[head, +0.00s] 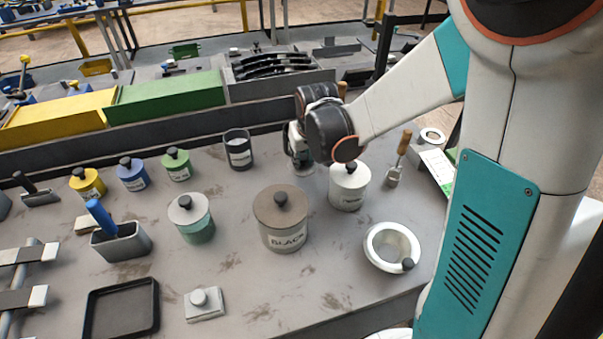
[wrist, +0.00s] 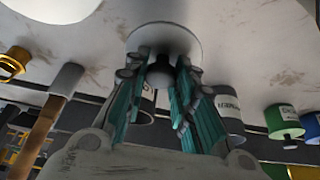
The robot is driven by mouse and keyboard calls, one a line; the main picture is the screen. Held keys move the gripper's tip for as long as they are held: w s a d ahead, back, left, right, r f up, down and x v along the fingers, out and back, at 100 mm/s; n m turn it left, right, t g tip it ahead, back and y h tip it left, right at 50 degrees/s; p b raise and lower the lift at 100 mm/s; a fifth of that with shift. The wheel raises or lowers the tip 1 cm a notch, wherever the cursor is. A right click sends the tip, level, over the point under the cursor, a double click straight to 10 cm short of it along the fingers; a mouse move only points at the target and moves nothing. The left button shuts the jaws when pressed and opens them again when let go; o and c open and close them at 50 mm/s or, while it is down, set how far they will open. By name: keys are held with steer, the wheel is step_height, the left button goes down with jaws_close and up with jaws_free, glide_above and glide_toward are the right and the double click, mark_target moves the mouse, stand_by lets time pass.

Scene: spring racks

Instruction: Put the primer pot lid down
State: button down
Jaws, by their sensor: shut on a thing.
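My gripper (head: 299,156) is low over the back middle of the bench in the head view. The dark, open primer pot (head: 238,150) stands upright to the left of my gripper. It also shows in the wrist view (wrist: 228,112), right of the fingers, with its label upside down.
A white lidded pot (head: 346,193) stands close at the right front of my gripper. The black-labelled pot (head: 283,225) is nearer the front. Green (head: 176,164), blue (head: 132,175) and yellow (head: 87,184) pots stand left.

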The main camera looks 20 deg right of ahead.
mark_target(304, 168)
steer(key=shift+f+b, duration=1)
steer(key=shift+f, duration=2.1)
steer(key=shift+f, duration=0.1)
steer(key=c, duration=1.3)
jaws_free()
steer(key=shift+c, duration=0.2)
steer(key=s+r+t+p, duration=0.1)
steer(key=s+r+p, duration=0.1)
steer(key=s+r, duration=0.55)
steer(key=s+r+p, duration=0.2)
steer(key=s+r, duration=0.2)
steer(key=r, duration=0.7)
steer(key=s+r+t, duration=0.1)
steer(key=s+r, duration=0.2)
steer(key=s, duration=0.8)
steer(key=shift+s+r+t, duration=0.2)
steer(key=shift+r+t, duration=0.15)
steer(key=shift+t, duration=0.05)
